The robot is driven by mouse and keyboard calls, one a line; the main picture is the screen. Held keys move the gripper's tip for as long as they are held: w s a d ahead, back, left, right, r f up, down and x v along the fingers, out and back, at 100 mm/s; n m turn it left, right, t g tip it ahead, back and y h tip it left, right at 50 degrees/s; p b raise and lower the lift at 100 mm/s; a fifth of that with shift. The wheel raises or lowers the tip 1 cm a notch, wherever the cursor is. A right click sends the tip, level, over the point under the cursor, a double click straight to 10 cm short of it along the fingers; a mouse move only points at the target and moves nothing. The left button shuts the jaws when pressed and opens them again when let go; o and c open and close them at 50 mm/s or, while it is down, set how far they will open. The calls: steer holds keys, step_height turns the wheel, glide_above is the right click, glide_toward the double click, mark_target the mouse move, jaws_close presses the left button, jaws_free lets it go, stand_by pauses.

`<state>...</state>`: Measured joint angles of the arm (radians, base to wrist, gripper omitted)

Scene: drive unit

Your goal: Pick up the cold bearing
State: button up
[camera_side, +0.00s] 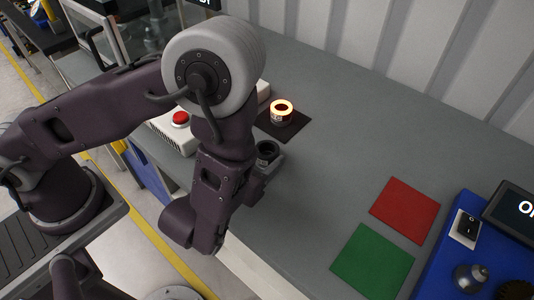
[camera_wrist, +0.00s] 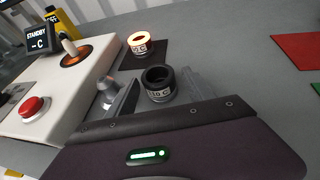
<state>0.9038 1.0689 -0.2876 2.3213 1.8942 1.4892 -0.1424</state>
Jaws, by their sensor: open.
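The cold bearing is a dark ring with a pale label ending in "C" below its rim. In the wrist view the bearing (camera_wrist: 158,78) stands upright between the two fingers, near their tips. My gripper (camera_wrist: 160,92) is open around it; I cannot tell whether either finger touches it. In the side view the bearing (camera_side: 267,150) shows just right of my forearm, and my fingers are mostly hidden there. A second bearing (camera_side: 281,112) with a glowing orange-white rim stands behind it on a dark mat (camera_side: 295,126); this glowing one also shows in the wrist view (camera_wrist: 142,43).
A white unit with a red button (camera_side: 180,119) stands to the left. In the wrist view it carries a "STANDBY" display (camera_wrist: 37,38). A red pad (camera_side: 405,210) and a green pad (camera_side: 372,260) lie right, beside a blue unit (camera_side: 450,255). The grey bench between is clear.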

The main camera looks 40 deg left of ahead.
mark_target(271, 149)
steer(key=x, duration=0.7)
steer(key=shift+a+f, duration=0.25)
steer(key=shift+f, duration=0.15)
steer(key=shift+c, duration=0.4)
